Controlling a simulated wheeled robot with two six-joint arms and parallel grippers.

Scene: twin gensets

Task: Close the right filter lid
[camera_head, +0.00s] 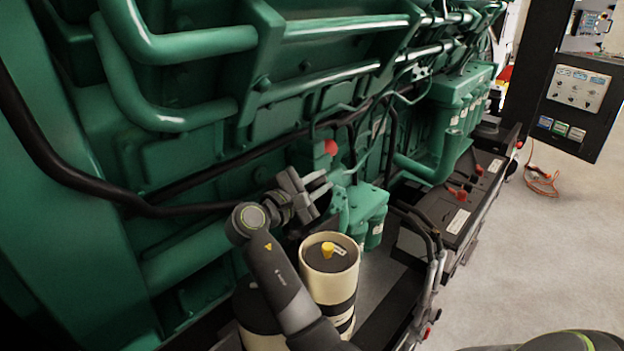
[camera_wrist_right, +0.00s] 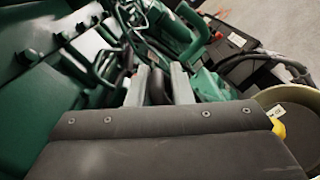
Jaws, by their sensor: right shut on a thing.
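A cream canister (camera_head: 322,290) with black bands stands upright at lower centre in the head view. Its round dark top (camera_head: 318,262) carries a yellow knob (camera_head: 327,250) and a small pale tag. I cannot tell whether this top is latched. It also shows at the right edge of the right wrist view (camera_wrist_right: 294,122). My right gripper (camera_head: 320,184) is above and behind the canister, apart from its top. Its pale fingers (camera_wrist_right: 158,82) close on a dark rounded thing between them, which I cannot identify. My left gripper is not in view.
A second cream canister (camera_head: 252,341) is mostly hidden behind my right arm. The green engine (camera_head: 200,170) with pipes fills the left and back. Green housings (camera_head: 367,212) stand just beyond the canister. Black batteries (camera_head: 455,212) lie to the right.

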